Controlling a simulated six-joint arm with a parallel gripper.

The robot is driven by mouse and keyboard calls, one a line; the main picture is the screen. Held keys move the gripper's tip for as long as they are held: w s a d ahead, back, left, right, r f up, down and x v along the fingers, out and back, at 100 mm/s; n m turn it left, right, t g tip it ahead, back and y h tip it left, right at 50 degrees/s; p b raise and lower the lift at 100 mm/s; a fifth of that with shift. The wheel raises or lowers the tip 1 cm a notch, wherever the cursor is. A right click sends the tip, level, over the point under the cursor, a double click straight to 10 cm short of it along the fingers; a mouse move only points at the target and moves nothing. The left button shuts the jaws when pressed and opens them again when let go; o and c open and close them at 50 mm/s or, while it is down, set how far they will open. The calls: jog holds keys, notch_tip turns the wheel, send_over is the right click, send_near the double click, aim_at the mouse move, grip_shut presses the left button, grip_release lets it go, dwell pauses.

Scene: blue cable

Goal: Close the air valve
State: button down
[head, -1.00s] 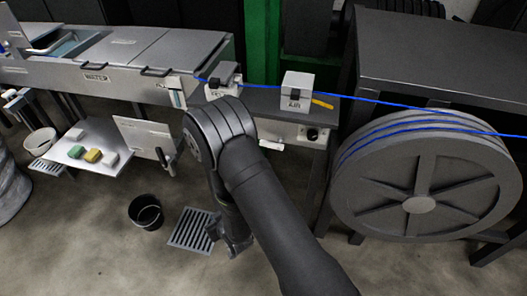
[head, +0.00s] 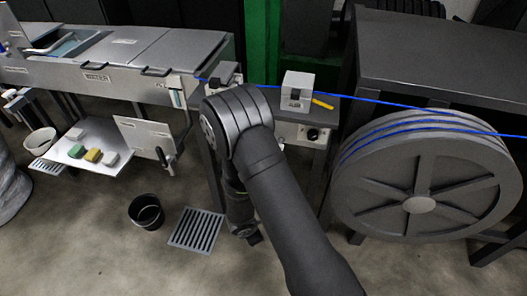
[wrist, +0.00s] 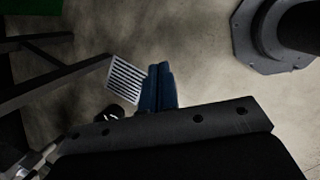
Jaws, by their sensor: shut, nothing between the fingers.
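A white box labelled AIR (head: 297,90) stands on the dark bench in the head view, with a yellow lever (head: 323,104) sticking out at its right side. The blue cable (head: 400,102) runs past this box towards the reel. My gripper (wrist: 158,88) shows in the wrist view as blue fingers held together, empty, pointing down over the floor. In the head view my arm hides most of the gripper, which hangs low in front of the bench, well below and left of the AIR box. The wrist view does not show the box or lever.
A large grey cable reel (head: 420,190) stands at the right. A long grey trough (head: 130,62) lies at the left. A floor grate (head: 197,230) and a black bucket (head: 146,212) are on the floor. A white tray (head: 72,150) holds sponges.

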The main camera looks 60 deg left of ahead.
jog(key=w+a+r+n+t+y, duration=0.3)
jog(key=w+a+r+n+y, duration=0.1)
jog(key=a+r, duration=0.3)
jog(key=w+a+r+n+t+y, duration=0.3)
jog(key=w+a+r+n+y, duration=0.1)
jog(key=w+a+r+n, duration=0.1)
notch_tip(320, 180, up, 2)
jog(key=shift+a+r+y, duration=0.1)
jog(key=shift+a+y, duration=0.3)
jog(key=shift+a, duration=0.45)
jog(key=shift+w, duration=0.1)
jog(key=w+a, duration=0.6)
jog(key=shift+w+a+r, duration=0.3)
jog(key=shift+r, duration=0.05)
